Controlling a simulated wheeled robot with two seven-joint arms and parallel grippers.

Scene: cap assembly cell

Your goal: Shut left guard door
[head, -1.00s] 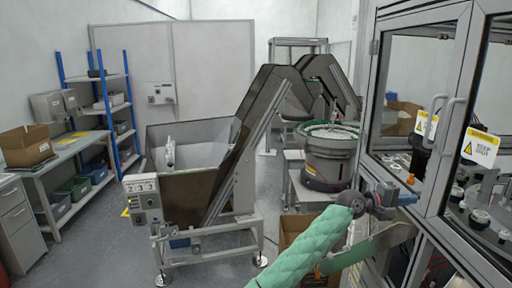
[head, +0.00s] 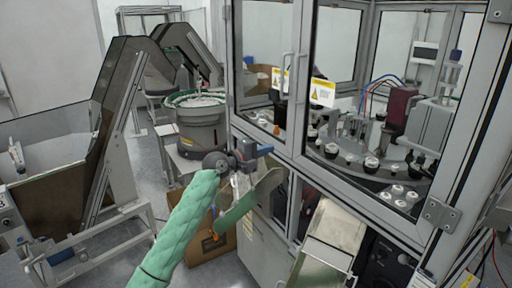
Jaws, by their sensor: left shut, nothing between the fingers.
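The left guard door (head: 237,66) is a grey-framed glass panel on the front of the cell, with a vertical bar handle (head: 283,78) and a yellow warning label. It stands about in line with the right door (head: 306,50); I cannot tell if a small gap is left at its edge. My left gripper (head: 268,150), at the end of the green-sleeved arm, is shut and empty. It appears in front of the left door's lower frame, below the handle; I cannot tell if it touches. My right gripper is out of view.
A cardboard box (head: 212,246) sits on the floor below my arm. A metal chute (head: 335,230) juts out under the right door.

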